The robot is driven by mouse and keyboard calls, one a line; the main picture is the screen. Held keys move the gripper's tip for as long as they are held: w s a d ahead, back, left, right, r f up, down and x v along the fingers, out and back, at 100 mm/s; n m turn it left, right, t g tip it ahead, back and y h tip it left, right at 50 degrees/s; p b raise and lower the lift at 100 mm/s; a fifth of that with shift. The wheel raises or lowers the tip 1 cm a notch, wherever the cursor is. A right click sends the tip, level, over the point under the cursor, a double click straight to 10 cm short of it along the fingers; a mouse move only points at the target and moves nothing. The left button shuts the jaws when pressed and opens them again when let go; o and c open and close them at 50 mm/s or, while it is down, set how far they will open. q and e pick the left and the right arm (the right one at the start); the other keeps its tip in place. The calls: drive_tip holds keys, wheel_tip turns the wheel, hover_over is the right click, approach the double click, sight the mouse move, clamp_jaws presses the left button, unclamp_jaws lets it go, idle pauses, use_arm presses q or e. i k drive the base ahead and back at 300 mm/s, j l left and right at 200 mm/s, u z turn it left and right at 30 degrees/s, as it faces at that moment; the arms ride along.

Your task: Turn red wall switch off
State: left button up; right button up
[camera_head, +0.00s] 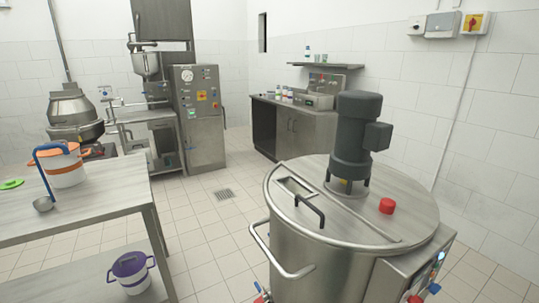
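The red wall switch (474,23) is a red rotary knob on a yellow plate, set in a small pale box high on the right wall. It is at the top right of the head view. The knob is too small for me to tell its exact position. Neither of my grippers shows in the view.
A large steel mixing tank (330,240) with a dark motor (357,130) stands in front of that wall. A steel table (105,205) is at the left. Grey boxes (442,25) hang left of the switch. Tiled floor between table and tank is open.

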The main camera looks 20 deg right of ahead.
sight(473, 22)
drive_tip(key=l+z, duration=0.15)
drive_tip(key=l, duration=0.5)
drive_tip(key=l+z, duration=0.15)
drive_tip(key=l, duration=0.45)
drive_tip(key=i+l+z, duration=0.15)
drive_tip(key=l, duration=0.5)
drive_tip(key=i+l+z, duration=0.15)
drive_tip(key=l, duration=0.45)
drive_tip(key=i+l+z, duration=0.1)
drive_tip(key=i+l, duration=0.15)
drive_tip(key=l, duration=0.25)
drive_tip(key=i+l, duration=0.2)
drive_tip(key=l, duration=0.25)
drive_tip(key=i+l+z, duration=0.15)
drive_tip(key=l, duration=0.3)
drive_tip(key=i+l+z, duration=0.1)
drive_tip(key=i+l, duration=0.25)
drive_tip(key=i+l+z, duration=0.1)
drive_tip(key=i+l, duration=0.2)
drive_tip(key=l, duration=0.2)
drive_tip(key=i+z, duration=0.15)
drive_tip(key=z, duration=0.3)
drive_tip(key=i+j+z, duration=0.15)
drive_tip(key=z, duration=0.3)
